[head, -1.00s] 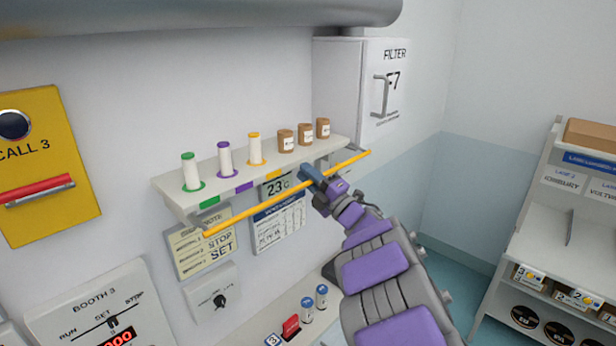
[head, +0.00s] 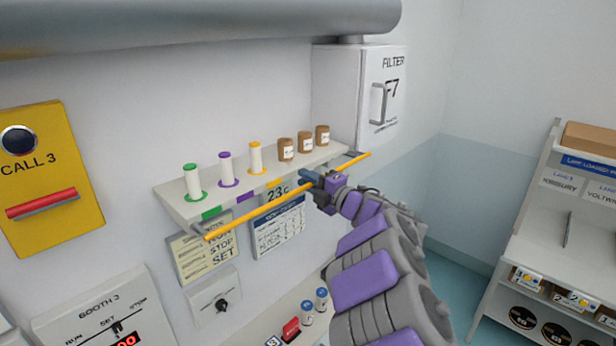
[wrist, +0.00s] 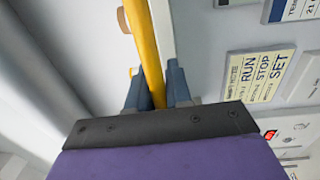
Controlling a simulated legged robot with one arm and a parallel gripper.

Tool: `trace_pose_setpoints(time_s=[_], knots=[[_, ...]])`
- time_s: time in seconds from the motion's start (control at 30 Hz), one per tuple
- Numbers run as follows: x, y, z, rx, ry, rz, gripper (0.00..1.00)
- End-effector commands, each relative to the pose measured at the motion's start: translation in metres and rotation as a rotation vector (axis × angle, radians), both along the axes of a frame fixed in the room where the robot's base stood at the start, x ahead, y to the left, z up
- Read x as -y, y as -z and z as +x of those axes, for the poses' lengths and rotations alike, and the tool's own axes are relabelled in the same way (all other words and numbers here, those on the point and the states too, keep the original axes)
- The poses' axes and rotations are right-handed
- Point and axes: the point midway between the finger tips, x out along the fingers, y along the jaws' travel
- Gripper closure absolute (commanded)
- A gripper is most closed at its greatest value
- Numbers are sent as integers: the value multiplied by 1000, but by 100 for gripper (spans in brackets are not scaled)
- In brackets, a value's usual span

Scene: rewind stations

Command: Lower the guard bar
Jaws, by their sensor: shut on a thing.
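The guard bar (head: 263,209) is a thin yellow rod running along the front of a wall shelf (head: 168,203), a little below the shelf's front edge. It slants up from lower left to upper right in the head view, with short arms at its ends. My gripper (head: 310,180) is at the bar, right of its middle. In the wrist view the yellow bar (wrist: 146,55) passes between the two blue-grey fingers of my gripper (wrist: 157,88), which are shut on it.
On the shelf stand white spools with green (head: 192,181), purple (head: 227,168) and yellow (head: 256,157) bases, and several brown jars (head: 304,143). A filter cabinet (head: 385,95) is at right.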

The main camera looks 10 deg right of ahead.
Motion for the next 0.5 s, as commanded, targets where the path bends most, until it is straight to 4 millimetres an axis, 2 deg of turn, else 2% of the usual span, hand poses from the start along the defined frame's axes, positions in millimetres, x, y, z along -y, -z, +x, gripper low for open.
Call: trace_pose_setpoints(time_s=[0.03,0.4,0.43,0.5], knots=[[0,-5,0,-7,0,-9,100],[0,-3,1,-22,0,-16,100],[0,-3,1,-21,0,-17,80],[0,-3,0,-21,0,-17,73]])
